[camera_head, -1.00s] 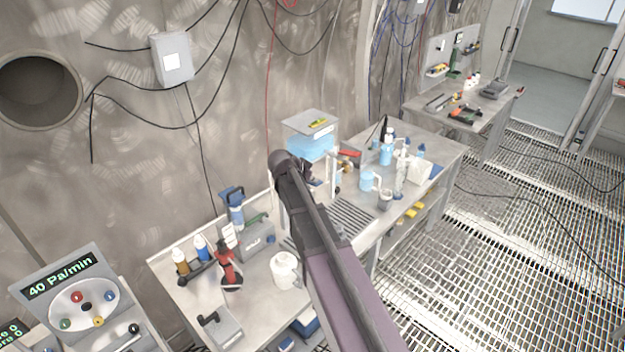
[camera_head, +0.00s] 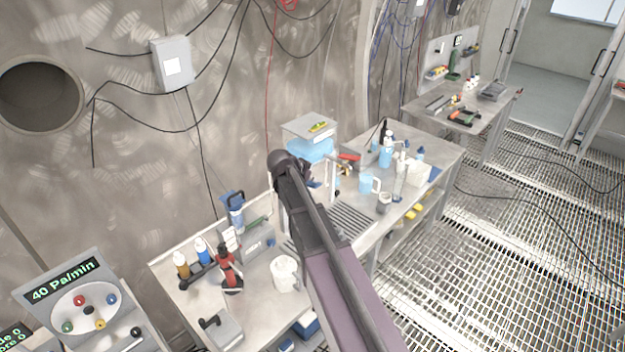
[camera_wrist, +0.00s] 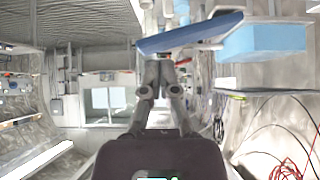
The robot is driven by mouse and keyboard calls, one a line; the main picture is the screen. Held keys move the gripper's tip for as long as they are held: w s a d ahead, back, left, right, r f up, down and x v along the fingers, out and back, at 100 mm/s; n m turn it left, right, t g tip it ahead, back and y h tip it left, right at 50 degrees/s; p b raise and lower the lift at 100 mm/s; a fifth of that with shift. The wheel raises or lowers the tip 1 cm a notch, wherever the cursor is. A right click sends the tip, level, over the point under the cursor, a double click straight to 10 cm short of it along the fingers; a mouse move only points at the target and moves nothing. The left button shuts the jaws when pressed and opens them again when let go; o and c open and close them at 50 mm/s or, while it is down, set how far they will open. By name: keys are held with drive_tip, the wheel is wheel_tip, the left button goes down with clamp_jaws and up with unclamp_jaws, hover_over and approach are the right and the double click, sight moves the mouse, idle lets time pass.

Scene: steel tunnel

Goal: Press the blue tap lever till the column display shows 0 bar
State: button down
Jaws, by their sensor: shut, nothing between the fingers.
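The blue tap lever (camera_wrist: 190,36) shows in the wrist view as a broad blue bar. It lies across the top of the picture, tilted up to the right. My gripper (camera_wrist: 167,62) is shut and empty, with its fingertips at or just short of the lever's lower edge; I cannot tell whether they touch. In the head view my arm hides the gripper and the lever. The tank with blue liquid (camera_head: 310,149) stands behind my arm, and it also shows in the wrist view (camera_wrist: 262,42). I see no display reading in bar.
A console (camera_head: 80,305) at lower left reads 40 Pa/min. The steel bench (camera_head: 262,300) holds bottles, a white mug (camera_head: 284,274) and a grey box. The grated floor at right is clear except for cables.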

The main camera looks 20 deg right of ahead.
sight(311, 185)
drive_tip(key=r+p, duration=0.2)
drive_tip(key=r, duration=0.1)
drive_tip(key=shift+w+a+r+p, duration=0.1)
drive_tip(key=shift+w+r+p, duration=0.15)
drive_tip(key=shift+p, duration=0.15)
drive_tip(key=w+a+p+v, duration=0.1)
drive_tip(key=p+v, duration=0.5)
drive_tip(key=v, duration=0.3)
drive_tip(key=shift+a, duration=0.25)
drive_tip(key=shift+s+f, duration=0.1)
drive_tip(key=shift+f, duration=0.1)
idle(0.7)
drive_tip(key=s+a+f+n+g+y+b, duration=0.1)
drive_tip(key=s+f+n+y+b, duration=0.3)
drive_tip(key=s+f+b, duration=0.6)
drive_tip(key=s+a+f+n+g+y+b, duration=0.1)
drive_tip(key=s+f+n+g+y+b, duration=0.2)
drive_tip(key=s+f+n+b, duration=0.5)
drive_tip(key=s+f+b, duration=0.2)
drive_tip(key=s+f, duration=0.5)
drive_tip(key=shift+f+y, duration=0.3)
drive_tip(key=shift+y, duration=0.1)
drive_tip(key=shift+s+a, duration=0.15)
drive_tip(key=shift+a, duration=0.05)
